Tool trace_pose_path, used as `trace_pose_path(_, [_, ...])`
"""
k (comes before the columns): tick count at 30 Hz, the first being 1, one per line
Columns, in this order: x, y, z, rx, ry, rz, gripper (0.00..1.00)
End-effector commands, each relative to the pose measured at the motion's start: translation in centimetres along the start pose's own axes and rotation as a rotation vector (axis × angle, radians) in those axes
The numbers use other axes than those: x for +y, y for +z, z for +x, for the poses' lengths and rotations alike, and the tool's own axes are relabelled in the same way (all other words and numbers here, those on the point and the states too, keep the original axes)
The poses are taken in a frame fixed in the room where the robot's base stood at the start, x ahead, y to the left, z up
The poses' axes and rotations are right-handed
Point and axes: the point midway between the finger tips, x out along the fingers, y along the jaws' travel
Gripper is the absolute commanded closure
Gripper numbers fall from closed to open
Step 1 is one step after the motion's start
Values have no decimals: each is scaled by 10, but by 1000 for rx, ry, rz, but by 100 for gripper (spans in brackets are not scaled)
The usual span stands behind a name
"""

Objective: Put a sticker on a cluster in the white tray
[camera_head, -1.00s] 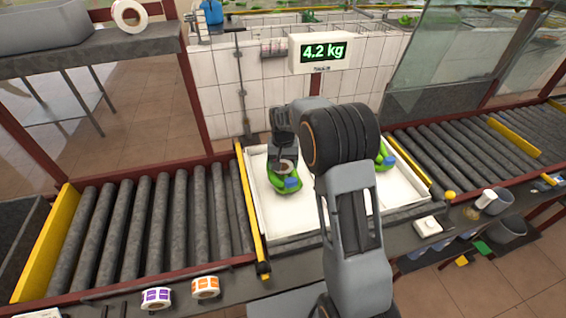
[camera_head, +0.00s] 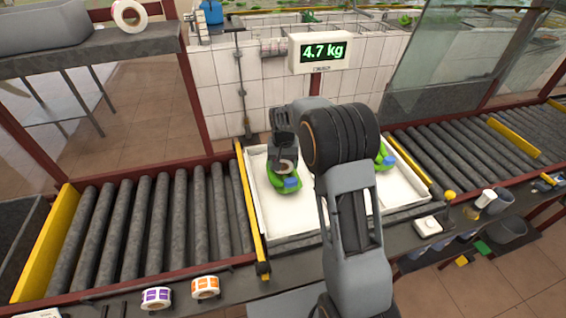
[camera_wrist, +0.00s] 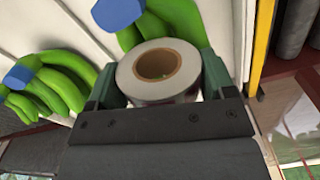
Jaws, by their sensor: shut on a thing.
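The white tray (camera_head: 262,212) sits on the scale between the rollers. A green banana cluster (camera_head: 285,185) with a blue wrapped end lies in its left part, and another cluster (camera_head: 386,157) shows at its right, partly behind my arm. My gripper (camera_head: 285,165) is at the left cluster, pointing down. In the wrist view my gripper (camera_wrist: 160,95) is shut on a white sticker roll (camera_wrist: 158,70) with a brown core. The roll is against or just over the green cluster (camera_wrist: 170,20); contact is hard to judge. Another cluster (camera_wrist: 55,85) lies to the left there.
The scale display (camera_head: 322,51) reads 4.7 kg. A purple-labelled roll (camera_head: 156,298) and an orange-labelled roll (camera_head: 206,287) stand on the front ledge. A white roll (camera_head: 130,15) is on the upper-left shelf. Left rollers (camera_head: 150,225) are empty.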

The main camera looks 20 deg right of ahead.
Motion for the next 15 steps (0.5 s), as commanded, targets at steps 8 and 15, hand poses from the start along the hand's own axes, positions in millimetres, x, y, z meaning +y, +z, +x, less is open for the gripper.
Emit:
trace_pose_path(8, [0,0,-17,-2,0,0,52])
trace_pose_path(15, [0,0,-44,-1,0,0,52])
